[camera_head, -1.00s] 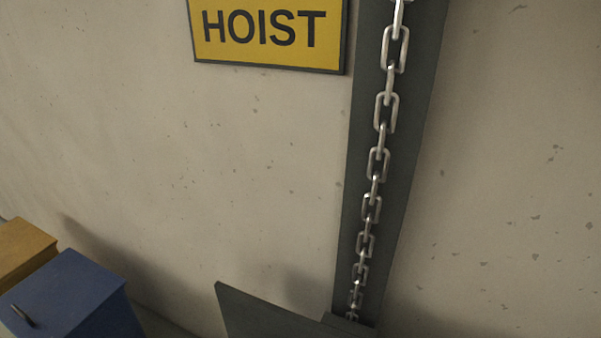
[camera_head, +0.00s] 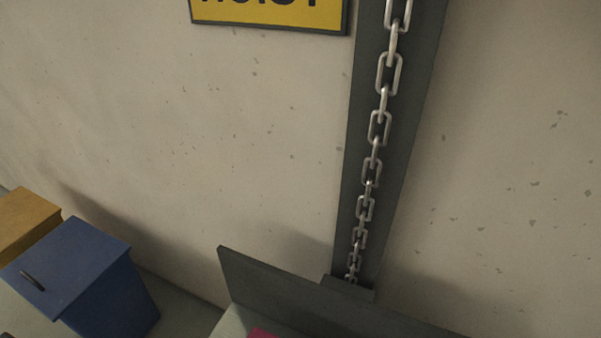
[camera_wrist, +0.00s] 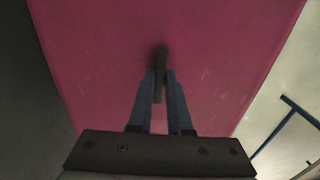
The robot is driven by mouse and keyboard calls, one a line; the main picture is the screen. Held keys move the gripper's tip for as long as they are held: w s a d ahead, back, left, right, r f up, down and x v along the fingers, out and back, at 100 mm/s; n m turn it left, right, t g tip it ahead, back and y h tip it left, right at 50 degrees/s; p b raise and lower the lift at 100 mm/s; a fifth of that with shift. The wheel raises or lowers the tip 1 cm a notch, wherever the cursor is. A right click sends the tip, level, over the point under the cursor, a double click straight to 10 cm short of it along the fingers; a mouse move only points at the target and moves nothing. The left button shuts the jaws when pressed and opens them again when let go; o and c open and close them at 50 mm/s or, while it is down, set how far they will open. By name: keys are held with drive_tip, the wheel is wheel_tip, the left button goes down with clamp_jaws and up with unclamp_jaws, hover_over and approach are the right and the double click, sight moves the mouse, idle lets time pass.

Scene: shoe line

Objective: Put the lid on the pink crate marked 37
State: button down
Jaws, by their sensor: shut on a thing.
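In the wrist view, my gripper (camera_wrist: 160,78) is shut on a dark upright handle (camera_wrist: 161,56) in the middle of a broad flat pink lid (camera_wrist: 225,60). The lid fills most of that view. Whether it hangs free or rests on something, I cannot tell. In the head view, a small pink patch (camera_head: 262,334) shows at the bottom edge, beside a dark panel. I cannot tell whether it is the lid or a crate. No number 37 is visible. My gripper is not in the head view.
A dark upright panel (camera_head: 290,293) stands before the wall, with a hoist chain (camera_head: 372,172) on a dark post above it. A blue lidded bin (camera_head: 95,290) and an ochre box (camera_head: 28,222) stand at left. A blue bar (camera_wrist: 285,125) shows at right in the wrist view.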

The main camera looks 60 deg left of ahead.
drive_tip(key=shift+c, duration=1.8)
unclamp_jaws()
wheel_tip(320, 180, up, 7)
drive_tip(key=p, duration=0.7)
